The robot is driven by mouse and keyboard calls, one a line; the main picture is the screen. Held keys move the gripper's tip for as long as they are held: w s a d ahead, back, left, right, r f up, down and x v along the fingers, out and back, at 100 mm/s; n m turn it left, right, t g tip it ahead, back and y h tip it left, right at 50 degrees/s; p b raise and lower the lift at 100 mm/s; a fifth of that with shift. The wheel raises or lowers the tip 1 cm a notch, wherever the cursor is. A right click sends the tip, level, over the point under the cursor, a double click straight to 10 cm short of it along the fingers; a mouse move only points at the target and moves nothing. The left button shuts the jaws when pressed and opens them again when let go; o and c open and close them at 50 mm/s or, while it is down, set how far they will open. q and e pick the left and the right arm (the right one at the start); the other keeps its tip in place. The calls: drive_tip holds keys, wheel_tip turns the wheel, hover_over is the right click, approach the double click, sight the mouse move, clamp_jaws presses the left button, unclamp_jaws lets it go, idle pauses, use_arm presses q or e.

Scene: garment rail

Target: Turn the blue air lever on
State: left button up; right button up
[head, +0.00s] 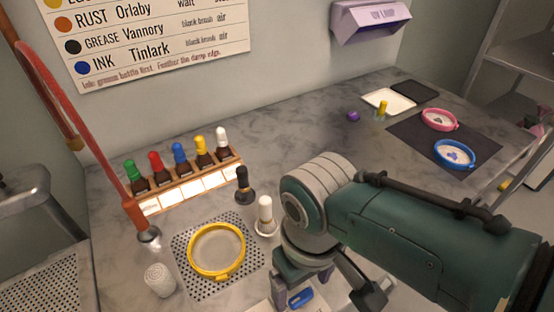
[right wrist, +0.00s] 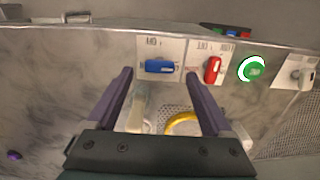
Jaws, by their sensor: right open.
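The blue air lever (right wrist: 159,66) sits on a white labelled plate at the edge of the bench in the right wrist view. Its handle lies sideways across the plate there. In the head view the blue lever (head: 300,298) shows low in the picture, partly framed by my right gripper (head: 322,293). My right gripper (right wrist: 158,74) is open and empty, with its fingertips apart on either side of the blue lever in the picture. I cannot tell how far above it they are. My left gripper is not in view.
A red lever (right wrist: 212,69) and a green button (right wrist: 253,68) are beside the blue lever. A yellow hoop (head: 190,262) lies on a perforated plate. A white-topped brush (head: 265,214), dark-topped brush (head: 242,184) and bottle rack (head: 190,190) stand close by. The bench's back middle is clear.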

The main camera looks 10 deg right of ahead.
sight(301, 296)
use_arm(q)
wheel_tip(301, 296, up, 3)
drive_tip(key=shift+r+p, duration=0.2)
drive_tip(key=shift+p, duration=1)
use_arm(e)
wheel_tip(301, 296, up, 7)
drive_tip(key=s+d+r+m+t, duration=0.2)
drive_tip(key=s+d+r+t, duration=0.1)
drive_tip(key=s+d+r, duration=0.9)
use_arm(q)
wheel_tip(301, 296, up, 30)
drive_tip(key=p, duration=2.9)
drive_tip(key=shift+p, duration=0.4)
use_arm(e)
wheel_tip(301, 296, up, 29)
drive_tip(key=a, duration=0.2)
drive_tip(key=shift+s+a+t, duration=0.15)
drive_tip(key=shift+s+t, duration=0.15)
drive_tip(key=shift+s, duration=0.15)
